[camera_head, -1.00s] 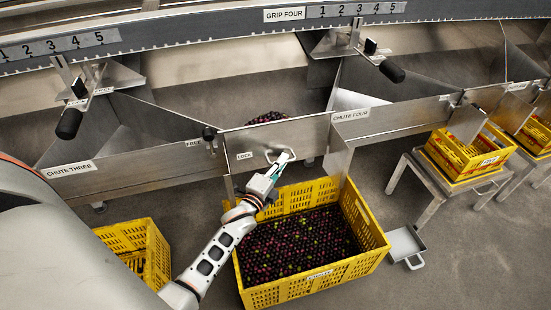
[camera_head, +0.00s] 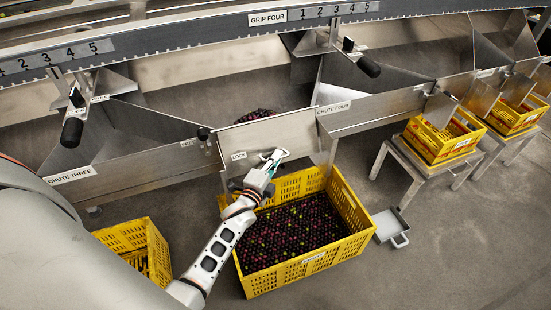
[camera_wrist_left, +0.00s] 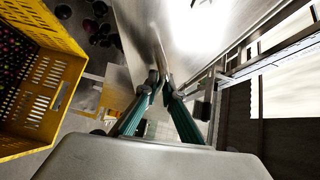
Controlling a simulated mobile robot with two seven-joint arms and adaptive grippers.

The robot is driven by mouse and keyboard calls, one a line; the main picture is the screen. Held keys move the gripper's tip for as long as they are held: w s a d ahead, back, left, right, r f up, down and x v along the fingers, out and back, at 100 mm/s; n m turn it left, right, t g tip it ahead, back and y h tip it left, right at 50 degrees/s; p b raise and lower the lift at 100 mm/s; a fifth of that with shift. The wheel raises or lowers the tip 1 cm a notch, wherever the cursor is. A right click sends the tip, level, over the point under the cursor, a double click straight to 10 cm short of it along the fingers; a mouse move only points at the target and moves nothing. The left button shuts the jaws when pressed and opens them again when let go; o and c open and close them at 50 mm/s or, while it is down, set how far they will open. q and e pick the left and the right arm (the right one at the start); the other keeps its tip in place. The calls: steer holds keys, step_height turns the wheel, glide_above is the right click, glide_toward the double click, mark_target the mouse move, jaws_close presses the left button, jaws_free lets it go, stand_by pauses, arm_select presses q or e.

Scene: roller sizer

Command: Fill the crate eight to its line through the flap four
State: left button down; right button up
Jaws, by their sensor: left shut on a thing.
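Flap four (camera_head: 285,131) is the flat metal panel at the mouth of chute four, beside a LOCK label. My left gripper (camera_head: 271,161) is shut on its handle (camera_head: 277,153). In the left wrist view the gripper's fingers (camera_wrist_left: 162,92) close on a bar standing off the metal sheet. The yellow crate (camera_head: 346,247) under the chute, likely crate eight, holds a broad layer of dark and some green fruit (camera_head: 295,232). Its front label is too small to read, and I cannot make out a fill line. More dark fruit (camera_head: 254,114) shows behind the flap. My right gripper is not in view.
A grey scoop-like pan (camera_head: 388,225) lies on the floor right of the crate. Another yellow crate (camera_head: 128,234) stands at the left, partly behind my arm. Yellow crates (camera_head: 440,148) sit on stands at the right. A black-knobbed lever (camera_head: 368,66) juts out above chute four.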

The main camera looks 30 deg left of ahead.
arm_select(q)
steer(key=c, duration=2.4)
jaws_free()
steer(key=shift+c, duration=0.2)
steer(key=shift+s, duration=0.15)
steer(key=s+d, duration=0.1)
steer(key=s, duration=1)
steer(key=shift+s+r, duration=0.35)
steer(key=shift+r, duration=0.05)
